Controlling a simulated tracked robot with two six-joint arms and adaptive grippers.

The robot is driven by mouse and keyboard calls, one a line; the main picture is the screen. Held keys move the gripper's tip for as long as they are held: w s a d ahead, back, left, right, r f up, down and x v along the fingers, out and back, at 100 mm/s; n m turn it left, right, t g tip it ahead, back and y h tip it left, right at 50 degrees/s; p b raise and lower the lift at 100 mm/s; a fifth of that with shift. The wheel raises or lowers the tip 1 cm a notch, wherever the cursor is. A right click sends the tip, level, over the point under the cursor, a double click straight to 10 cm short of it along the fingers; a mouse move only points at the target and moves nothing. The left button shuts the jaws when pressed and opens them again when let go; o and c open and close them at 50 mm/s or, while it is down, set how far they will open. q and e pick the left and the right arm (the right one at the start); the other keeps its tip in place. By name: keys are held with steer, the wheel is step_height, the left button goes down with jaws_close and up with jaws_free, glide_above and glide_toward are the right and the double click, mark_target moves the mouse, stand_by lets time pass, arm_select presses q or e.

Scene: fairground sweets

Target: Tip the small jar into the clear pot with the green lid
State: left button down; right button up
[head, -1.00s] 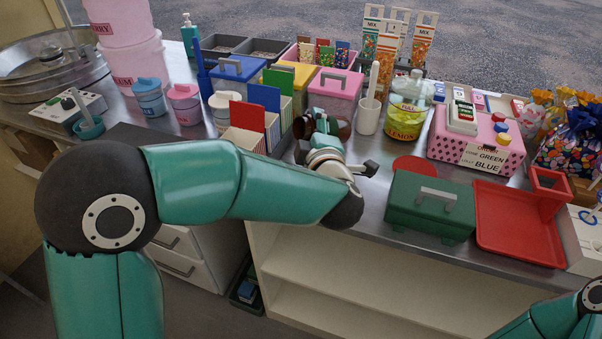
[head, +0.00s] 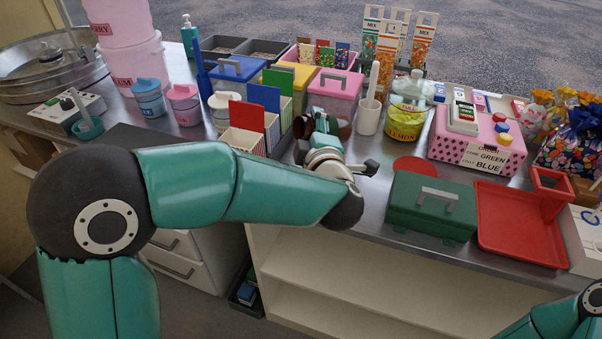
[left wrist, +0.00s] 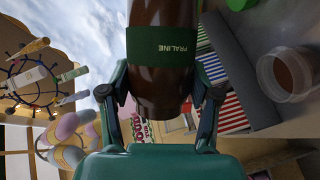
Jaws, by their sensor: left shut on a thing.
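My left gripper (head: 322,126) is shut on a brown jar (left wrist: 160,85) with a dark green band reading PRALINE. In the left wrist view the jar lies between the two fingers, and its top end is cut off by the frame. In the head view brown parts of the jar (head: 344,130) show beside the gripper, above the counter. I cannot make out this pot in the head view.
A red and a blue card holder (head: 247,117) stand left of the gripper. A white pot with a stick (head: 368,117) and a yellow lemon jar (head: 404,124) stand right. A green box (head: 432,207) and red tray (head: 520,228) are nearer the front right.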

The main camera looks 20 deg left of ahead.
steer(key=shift+f, duration=0.1)
stand_by(0.5)
steer(key=shift+f+b, duration=0.25)
steer(key=shift+b, duration=0.1)
steer(key=shift+f+b, duration=0.45)
stand_by(1.0)
steer(key=shift+f, duration=0.2)
stand_by(0.6)
